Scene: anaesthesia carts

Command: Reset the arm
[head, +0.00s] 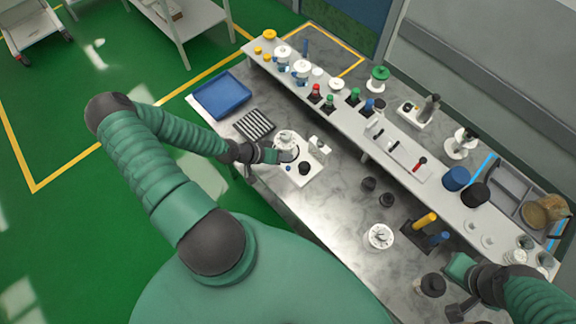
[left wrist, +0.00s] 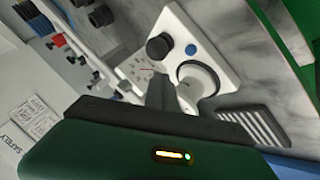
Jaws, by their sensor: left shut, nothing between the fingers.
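My left arm reaches in from the left in the head view. Its gripper (head: 284,156) is at the white device (head: 308,167) with a dark knob and a round part on top. In the left wrist view the fingers (left wrist: 160,90) are together with nothing between them, beside the round part of the white device (left wrist: 228,62). I cannot tell whether they touch it. My right gripper (head: 462,290) is at the lower right, over the bench's near edge; its fingers are not clear.
A blue tray (head: 222,95) and a striped rack (head: 254,125) stand left of the device. A raised shelf (head: 350,128) with bottles and instruments runs along the back. A white dial (head: 379,236) and dark knobs stand to the right. Bare bench (head: 335,205) lies between.

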